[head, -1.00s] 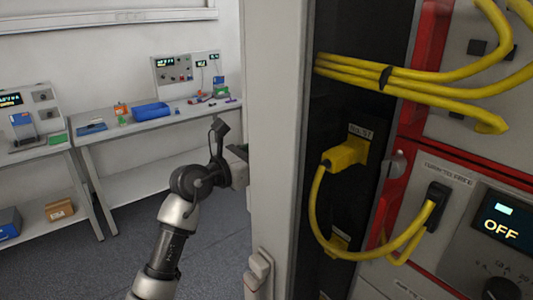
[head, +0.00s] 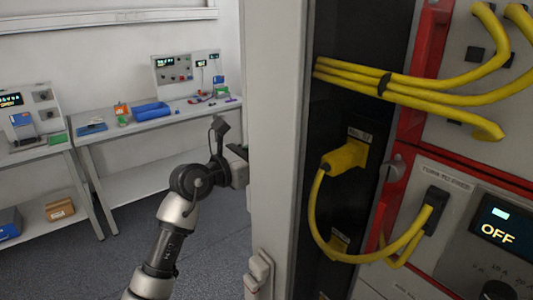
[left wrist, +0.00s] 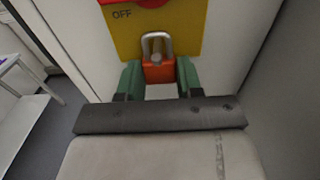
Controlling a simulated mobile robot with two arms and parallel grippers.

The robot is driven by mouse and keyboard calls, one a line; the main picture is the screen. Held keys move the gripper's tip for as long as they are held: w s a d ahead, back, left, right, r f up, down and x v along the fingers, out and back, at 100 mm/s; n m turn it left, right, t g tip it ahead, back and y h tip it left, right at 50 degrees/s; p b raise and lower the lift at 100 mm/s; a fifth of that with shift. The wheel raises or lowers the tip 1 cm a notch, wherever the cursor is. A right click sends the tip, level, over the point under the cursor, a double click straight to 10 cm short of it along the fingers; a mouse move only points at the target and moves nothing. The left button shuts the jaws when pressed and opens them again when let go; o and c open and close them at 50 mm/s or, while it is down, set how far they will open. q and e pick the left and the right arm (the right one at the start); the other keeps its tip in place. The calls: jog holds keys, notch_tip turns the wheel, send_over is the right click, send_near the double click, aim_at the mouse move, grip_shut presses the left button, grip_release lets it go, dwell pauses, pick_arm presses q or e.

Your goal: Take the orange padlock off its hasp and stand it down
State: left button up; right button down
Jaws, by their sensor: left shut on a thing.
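The orange padlock (left wrist: 158,71) hangs upright in the left wrist view, its grey shackle rising in front of a yellow plate (left wrist: 120,38) marked OFF. The shackle appears to be around a small grey hasp part at the plate; whether it is locked I cannot tell. My left gripper (left wrist: 159,75) has its green fingers on either side of the padlock body and is shut on it. In the head view my left arm reaches behind the pale cabinet edge, which hides the fingers and the padlock. My right gripper is in neither view.
A red part (left wrist: 155,4) sits above the padlock. The pale cabinet edge (head: 275,130) stands close beside my left arm. Yellow cables (head: 345,75) and a unit reading OFF (head: 497,232) are at right. A bench (head: 150,120) with a blue tray (head: 151,111) stands at back left.

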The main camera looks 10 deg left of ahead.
pick_arm(q)
jog(key=shift+r, duration=0.3)
jog(key=v, duration=0.7)
dwell(1.4)
dwell(0.4)
jog(key=s+a+f+n+t+y+b, duration=0.1)
jog(key=s+a+f+y+b, duration=0.1)
jog(key=s+f, duration=0.6)
jog(key=s+a+f+n+t+y+b, duration=0.2)
jog(key=s+f, duration=0.7)
jog(key=f, duration=0.6)
jog(key=shift+a+f+b, duration=0.15)
jog(key=shift+a+b, duration=0.35)
